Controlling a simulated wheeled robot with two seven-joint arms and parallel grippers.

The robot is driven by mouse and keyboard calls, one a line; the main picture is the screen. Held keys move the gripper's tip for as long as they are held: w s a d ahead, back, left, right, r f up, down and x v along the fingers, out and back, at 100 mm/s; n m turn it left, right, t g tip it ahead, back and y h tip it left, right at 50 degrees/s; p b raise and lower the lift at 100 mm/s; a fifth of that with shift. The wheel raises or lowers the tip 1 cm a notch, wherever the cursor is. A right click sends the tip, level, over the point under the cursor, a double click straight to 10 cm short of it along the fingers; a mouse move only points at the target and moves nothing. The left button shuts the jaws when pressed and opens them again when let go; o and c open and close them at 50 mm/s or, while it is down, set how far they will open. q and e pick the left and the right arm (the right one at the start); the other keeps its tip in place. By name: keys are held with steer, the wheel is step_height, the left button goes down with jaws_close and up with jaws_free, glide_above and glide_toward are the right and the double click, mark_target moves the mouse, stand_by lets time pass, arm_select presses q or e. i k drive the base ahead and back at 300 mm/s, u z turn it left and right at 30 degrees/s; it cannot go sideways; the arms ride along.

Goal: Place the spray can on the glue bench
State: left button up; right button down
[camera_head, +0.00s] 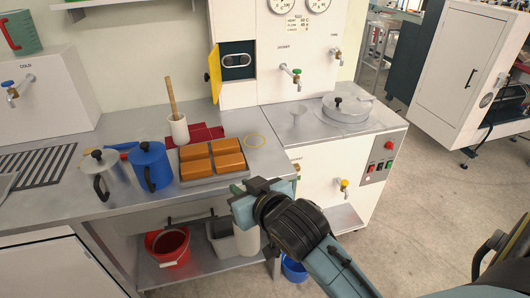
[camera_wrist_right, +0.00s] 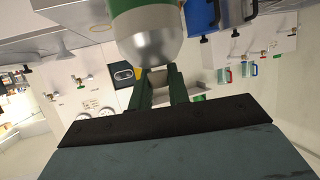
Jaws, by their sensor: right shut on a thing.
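My right gripper (camera_head: 252,196) is in front of the steel bench (camera_head: 113,125), near its front right corner. In the right wrist view the gripper (camera_wrist_right: 158,75) is shut on the spray can (camera_wrist_right: 146,40), which has a green body and a silver domed end. That view is upside down, so the silver end points up. In the head view I cannot clearly make out the can behind and below the gripper. A thin yellow ring (camera_head: 255,133) is marked on the bench top at its right end. My left gripper is not in view.
On the bench are a blue jug (camera_head: 151,168), a grey jug (camera_head: 103,176), orange blocks on a tray (camera_head: 213,182) and a white pot (camera_head: 179,130) with a wooden handle. A red bucket (camera_head: 170,262) is below. A steel-topped unit (camera_head: 300,120) adjoins right.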

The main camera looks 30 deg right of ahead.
mark_target(255, 141)
steer(key=k, duration=0.9)
steer(key=u, duration=0.7)
steer(key=i, duration=1.2)
steer(key=z, duration=0.7)
steer(key=i, duration=0.6)
steer(key=z, duration=0.7)
